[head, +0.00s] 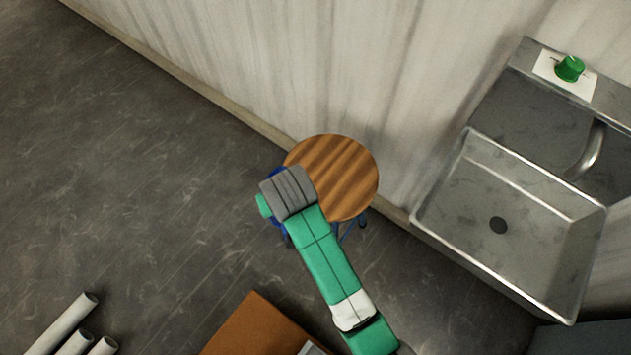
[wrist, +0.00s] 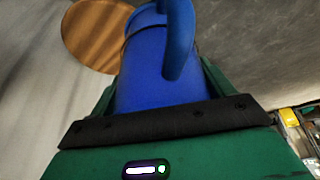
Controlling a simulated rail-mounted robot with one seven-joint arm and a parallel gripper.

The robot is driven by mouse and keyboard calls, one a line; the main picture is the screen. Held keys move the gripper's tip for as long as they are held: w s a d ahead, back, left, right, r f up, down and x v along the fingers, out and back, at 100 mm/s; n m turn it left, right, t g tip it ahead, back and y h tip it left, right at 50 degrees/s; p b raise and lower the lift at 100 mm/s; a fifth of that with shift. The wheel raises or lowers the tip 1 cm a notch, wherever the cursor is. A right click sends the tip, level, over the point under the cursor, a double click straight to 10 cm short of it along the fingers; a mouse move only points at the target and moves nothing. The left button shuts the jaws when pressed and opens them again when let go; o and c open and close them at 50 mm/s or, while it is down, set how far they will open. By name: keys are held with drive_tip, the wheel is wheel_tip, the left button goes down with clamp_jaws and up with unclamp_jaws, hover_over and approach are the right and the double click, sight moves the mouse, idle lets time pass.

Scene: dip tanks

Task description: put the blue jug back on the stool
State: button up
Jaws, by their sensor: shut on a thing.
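The blue jug (wrist: 143,70) fills the middle of the wrist view, its curved handle (wrist: 180,40) toward the top. My gripper (wrist: 160,88) is shut on the jug, with a green finger on either side of it. In the head view only a sliver of blue, probably the jug, shows beside my grey wrist, which hides the rest. The stool (head: 343,172) has a round, striped wooden top with no object visible on it. My wrist overlaps the top's left edge in the head view. The stool top also shows beyond the jug, upper left, in the wrist view (wrist: 88,35).
A metal sink (head: 480,215) with a tap (head: 590,150) and a green knob (head: 570,68) stands right of the stool. The pale wall is close behind the stool. White pipes (head: 62,325) and an orange-brown panel (head: 255,325) lie toward the front. The left floor is clear.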

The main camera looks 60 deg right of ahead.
drive_tip(key=s+d+f+m+g+h+b, duration=0.1)
drive_tip(key=s+d+f+m+b, duration=0.3)
drive_tip(key=s+d+f+b, duration=0.55)
drive_tip(key=w+d+f+b, duration=0.2)
drive_tip(key=w+d, duration=0.1)
drive_tip(key=d, duration=0.2)
drive_tip(key=w+d+f+b, duration=0.2)
drive_tip(key=w+d+f, duration=0.1)
drive_tip(key=w+d, duration=0.1)
drive_tip(key=w+d+f+b, duration=0.3)
drive_tip(key=d, duration=0.3)
drive_tip(key=shift+w+f, duration=0.2)
drive_tip(key=shift+w, duration=0.05)
drive_tip(key=shift+r, duration=0.15)
drive_tip(key=o, duration=1.4)
drive_tip(key=shift+f, duration=0.2)
drive_tip(key=p+v, duration=0.6)
drive_tip(key=v, duration=0.6)
drive_tip(key=shift+r, duration=0.25)
